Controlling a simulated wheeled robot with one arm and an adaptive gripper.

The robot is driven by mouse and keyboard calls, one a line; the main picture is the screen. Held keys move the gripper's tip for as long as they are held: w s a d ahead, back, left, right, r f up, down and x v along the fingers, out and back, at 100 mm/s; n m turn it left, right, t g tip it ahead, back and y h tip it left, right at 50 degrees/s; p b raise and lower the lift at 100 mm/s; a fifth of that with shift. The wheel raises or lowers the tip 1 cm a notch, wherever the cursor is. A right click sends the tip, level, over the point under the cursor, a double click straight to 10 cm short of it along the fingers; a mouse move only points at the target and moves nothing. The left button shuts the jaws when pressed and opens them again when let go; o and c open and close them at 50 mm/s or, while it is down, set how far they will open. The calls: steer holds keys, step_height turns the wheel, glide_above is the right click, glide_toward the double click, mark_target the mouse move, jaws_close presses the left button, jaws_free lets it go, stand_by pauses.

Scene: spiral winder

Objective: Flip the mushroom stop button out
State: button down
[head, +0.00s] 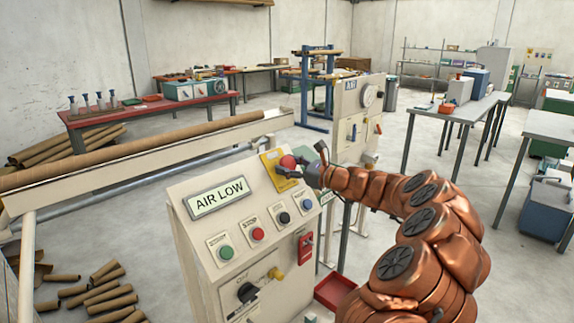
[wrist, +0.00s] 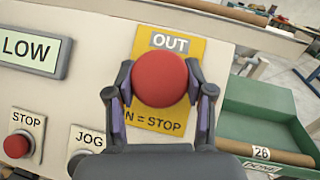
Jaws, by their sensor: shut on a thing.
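The mushroom stop button (wrist: 160,78) is a large red dome on a yellow plate (wrist: 205,52) in the wrist view. The plate reads OUT above the button and "N = STOP" below, partly covered. In the head view the button (head: 288,162) sits at the top right of the cream control panel (head: 185,215). My gripper (wrist: 161,92) is shut on the button, with one dark, purple-padded finger at each side of it. In the head view my gripper (head: 300,168) reaches it from the right. The button's stem is hidden behind its head.
The panel has an AIR LOW display (head: 218,198), a green button (head: 226,252), a smaller red button (head: 258,234), black and blue buttons, and a red switch (head: 305,247). A long tube (head: 130,148) lies behind the panel. A green tray (wrist: 265,120) is at right in the wrist view.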

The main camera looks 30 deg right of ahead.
steer(key=shift+s+r, duration=0.1)
steer(key=shift+r, duration=0.05)
steer(key=c, duration=0.7)
jaws_free()
steer(key=shift+s+d, duration=0.1)
steer(key=shift+s, duration=0.05)
steer(key=shift+c, duration=0.2)
steer(key=o, duration=0.3)
steer(key=shift+o, duration=0.2)
steer(key=v, duration=1.2)
